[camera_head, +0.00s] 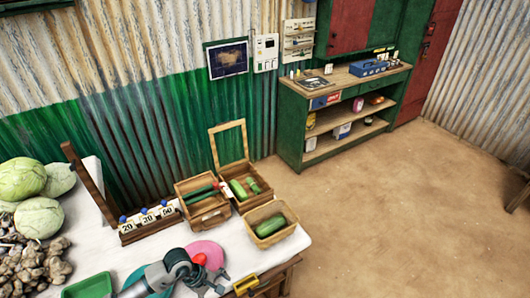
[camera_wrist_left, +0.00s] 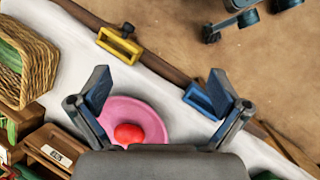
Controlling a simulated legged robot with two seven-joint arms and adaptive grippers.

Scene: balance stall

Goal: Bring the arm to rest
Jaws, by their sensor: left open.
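My left gripper (camera_head: 212,280) is at the near edge of the white-covered table in the head view, its arm coming in from the lower left. In the left wrist view the gripper (camera_wrist_left: 161,82) has its two fingers spread wide with nothing between them. A pink round plate (camera_head: 214,250) lies beyond the gripper. It also shows in the left wrist view (camera_wrist_left: 155,112), with a red round object (camera_wrist_left: 129,133) on it. A teal round thing (camera_head: 140,279) is partly hidden under my arm. My right gripper is not in view.
A yellow clamp (camera_head: 246,284) sits at the table edge, and a blue one (camera_wrist_left: 200,101) is close to a finger. Nearby are a cucumber basket (camera_head: 287,231), wooden boxes, a rack labelled 20, 20, 50 (camera_head: 150,228), a green tray (camera_head: 87,287) and cabbages.

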